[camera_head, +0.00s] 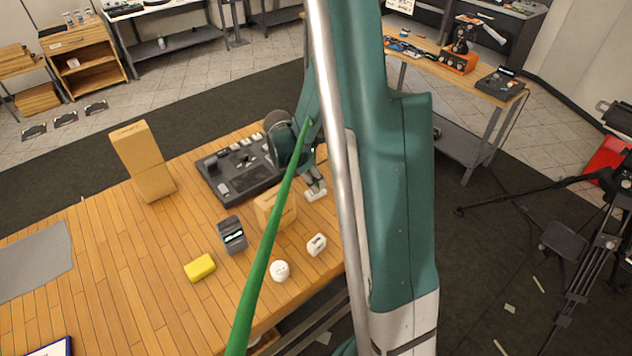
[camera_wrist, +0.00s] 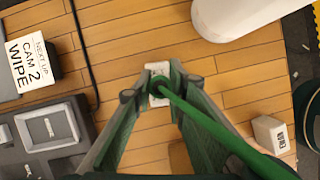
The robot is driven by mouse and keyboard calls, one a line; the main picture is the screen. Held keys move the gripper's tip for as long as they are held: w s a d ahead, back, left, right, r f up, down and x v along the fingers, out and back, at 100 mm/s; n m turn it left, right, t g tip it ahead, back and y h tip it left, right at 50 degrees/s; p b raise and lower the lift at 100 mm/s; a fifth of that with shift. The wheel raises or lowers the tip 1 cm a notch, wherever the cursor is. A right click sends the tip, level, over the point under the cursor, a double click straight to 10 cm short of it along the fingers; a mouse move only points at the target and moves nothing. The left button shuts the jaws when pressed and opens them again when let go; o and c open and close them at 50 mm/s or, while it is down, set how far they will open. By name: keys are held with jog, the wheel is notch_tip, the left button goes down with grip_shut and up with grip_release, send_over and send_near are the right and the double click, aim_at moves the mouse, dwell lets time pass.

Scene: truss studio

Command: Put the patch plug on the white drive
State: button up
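The white drive (camera_wrist: 158,69) lies on the wooden table under my fingertips; it also shows below my gripper in the head view (camera_head: 316,194). The patch plug (camera_wrist: 158,87) is a small dark green piece on the end of a green cable (camera_wrist: 205,122). It sits between my fingertips, over the drive in the wrist view. My gripper (camera_wrist: 158,86) points down, its fingers close on both sides of the plug. Whether the plug touches the drive cannot be told. In the head view my gripper (camera_head: 315,180) partly hides the drive, and the plug is not clear.
A dark console (camera_head: 235,172) is left of my gripper. The green cable crosses the head view.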

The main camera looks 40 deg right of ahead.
jog(key=o, duration=0.4)
jog(key=shift+r, duration=0.25)
jog(key=shift+v, duration=5.95)
jog(key=shift+a, duration=0.1)
